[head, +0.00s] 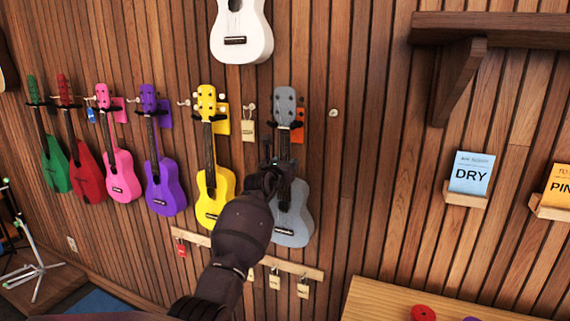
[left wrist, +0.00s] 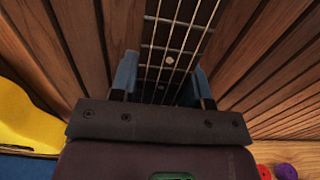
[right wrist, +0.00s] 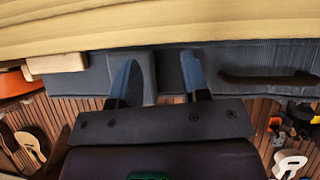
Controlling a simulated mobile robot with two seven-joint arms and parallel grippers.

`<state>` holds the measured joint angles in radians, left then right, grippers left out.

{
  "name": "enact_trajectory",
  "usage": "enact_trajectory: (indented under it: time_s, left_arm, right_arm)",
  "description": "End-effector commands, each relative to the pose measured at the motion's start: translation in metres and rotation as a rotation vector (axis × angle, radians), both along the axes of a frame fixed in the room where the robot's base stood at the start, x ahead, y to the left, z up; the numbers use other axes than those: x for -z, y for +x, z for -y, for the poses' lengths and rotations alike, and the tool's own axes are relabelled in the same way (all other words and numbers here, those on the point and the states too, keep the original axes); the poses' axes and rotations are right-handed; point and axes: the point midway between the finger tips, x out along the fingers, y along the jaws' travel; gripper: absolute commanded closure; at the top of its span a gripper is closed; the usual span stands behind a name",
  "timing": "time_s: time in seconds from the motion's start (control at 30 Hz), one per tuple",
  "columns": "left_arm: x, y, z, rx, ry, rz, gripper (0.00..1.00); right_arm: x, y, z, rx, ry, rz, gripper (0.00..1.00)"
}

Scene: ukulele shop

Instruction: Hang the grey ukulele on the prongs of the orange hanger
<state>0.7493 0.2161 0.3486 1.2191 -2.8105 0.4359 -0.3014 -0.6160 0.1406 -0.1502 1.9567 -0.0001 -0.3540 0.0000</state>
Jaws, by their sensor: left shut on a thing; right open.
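The grey ukulele (head: 293,222) is upright against the slatted wall at the right end of the row. Its headstock (head: 284,106) is at the top. The orange hanger (head: 298,134) shows behind its upper neck, and a dark prong shows just below the headstock. I cannot tell whether the neck rests on both prongs. My left gripper (head: 270,172) is shut on the neck; my forearm hides part of the body's left side. In the left wrist view the dark fretted neck (left wrist: 172,50) lies between the fingers (left wrist: 160,80). My right gripper (right wrist: 157,78) is open and empty.
A yellow ukulele (head: 214,190) hangs close on the left, with purple (head: 164,190), pink and others beyond. A white ukulele (head: 241,35) is above. A tag rail (head: 290,265) runs below. A wooden counter (head: 400,302) and a shelf (head: 500,28) are at right.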

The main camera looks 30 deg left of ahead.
Motion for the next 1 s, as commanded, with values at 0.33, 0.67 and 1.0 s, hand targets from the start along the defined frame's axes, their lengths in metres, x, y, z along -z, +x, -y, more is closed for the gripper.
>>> enact_trajectory:
  time_s: [0.33,0.67,1.0]
  left_arm:
    - [-0.003,0.000,0.000,0.000,0.001,0.004,1.00]
    - [-0.003,-0.004,0.001,0.000,0.001,0.004,1.00]
    - [-0.003,-0.009,0.000,0.000,0.001,0.004,1.00]
  right_arm:
    - [-0.001,0.000,0.000,0.000,0.000,0.000,0.57]
    - [-0.007,0.000,0.000,0.000,0.000,0.002,0.57]
    - [-0.014,0.000,0.000,0.000,0.000,0.003,0.57]
